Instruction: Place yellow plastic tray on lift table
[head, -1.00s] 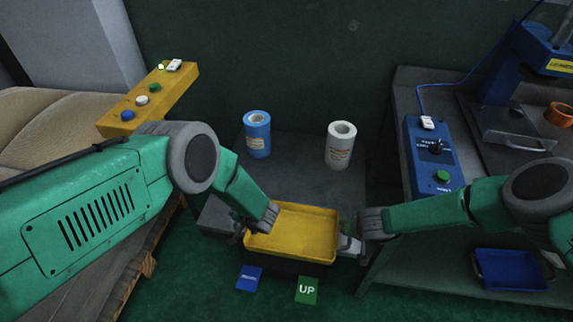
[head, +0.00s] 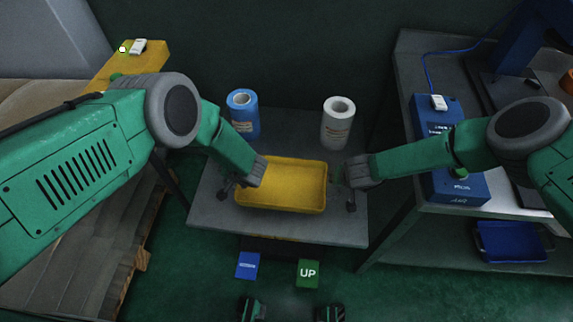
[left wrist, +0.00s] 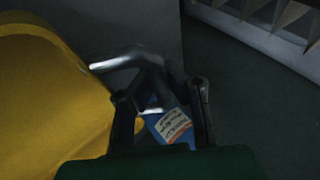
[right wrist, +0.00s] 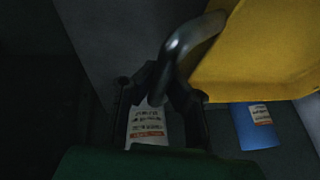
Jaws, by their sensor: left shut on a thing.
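The yellow plastic tray (head: 283,203) is empty and looks level over the grey top of the lift table (head: 275,229), near its front. I cannot tell whether it rests on the top or hangs just above it. My left gripper (head: 226,191) is at the tray's left end and shut on the tray; in the left wrist view the tray (left wrist: 48,100) and a metal handle show beside the fingers. My right gripper (head: 351,203) is at the right end. In the right wrist view the tray (right wrist: 262,50) has a curved handle reaching between its fingers; their grip is unclear.
A blue roll (head: 243,117) and a white roll (head: 338,124) stand behind the tray. A blue pedal (head: 247,265) and a green UP pedal (head: 308,273) lie in front. A workbench with a blue control box (head: 455,188) is at right, a wooden pallet (head: 85,235) at left.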

